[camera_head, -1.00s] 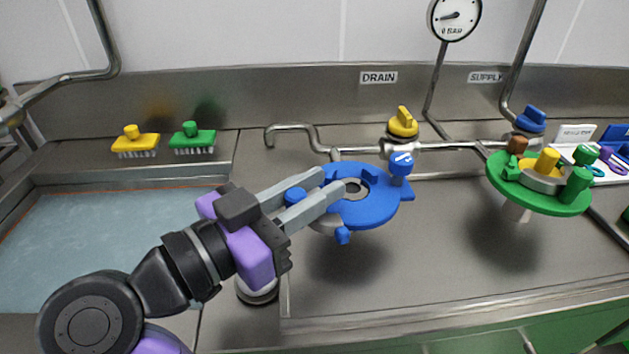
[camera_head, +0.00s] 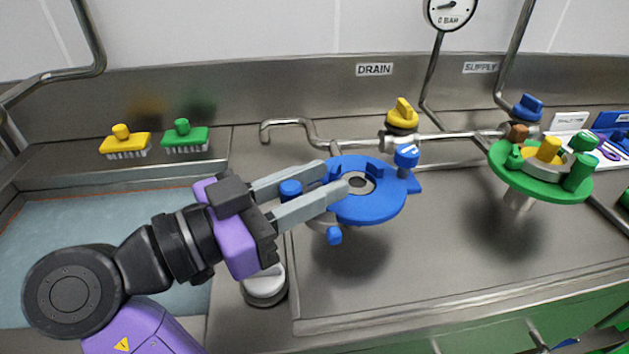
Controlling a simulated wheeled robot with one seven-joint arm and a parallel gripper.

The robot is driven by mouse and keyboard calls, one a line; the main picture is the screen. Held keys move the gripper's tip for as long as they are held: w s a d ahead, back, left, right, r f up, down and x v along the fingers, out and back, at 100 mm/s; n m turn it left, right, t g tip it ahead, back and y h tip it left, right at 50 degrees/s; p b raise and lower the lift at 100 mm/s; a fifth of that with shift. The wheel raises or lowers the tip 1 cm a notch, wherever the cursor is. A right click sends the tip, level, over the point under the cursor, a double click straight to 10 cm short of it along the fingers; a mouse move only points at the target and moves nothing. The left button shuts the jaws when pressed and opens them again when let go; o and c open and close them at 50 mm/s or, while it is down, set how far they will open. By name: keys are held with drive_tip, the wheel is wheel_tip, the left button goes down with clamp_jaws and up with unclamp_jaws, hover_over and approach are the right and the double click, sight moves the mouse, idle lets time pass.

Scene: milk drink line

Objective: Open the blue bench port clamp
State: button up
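The blue bench port (camera_head: 376,206) is a round blue plate with a grey-ringed hole in its middle, raised above the steel bench. A blue knob (camera_head: 290,189) sits at its left, a small blue piece (camera_head: 334,235) hangs at its front, and a blue knob with a white mark (camera_head: 406,156) stands at its back right. I cannot tell which of these is the clamp. My gripper (camera_head: 335,180) reaches in from the left with its two grey fingers apart. The fingertips overlap the plate's left part, and the left blue knob shows between the fingers. Contact cannot be made out.
A green round fixture (camera_head: 545,189) with several pegs stands at the right. A yellow valve handle (camera_head: 402,113) and a blue one (camera_head: 528,106) sit on the pipe behind. A yellow brush (camera_head: 124,144) and a green brush (camera_head: 185,138) lie beside the sink (camera_head: 70,235).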

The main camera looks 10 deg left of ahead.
sight(283, 200)
drive_tip(key=shift+o, duration=0.8)
drive_tip(key=v, duration=0.7)
drive_tip(key=shift+s+a, duration=0.2)
drive_tip(key=shift+s, duration=0.1)
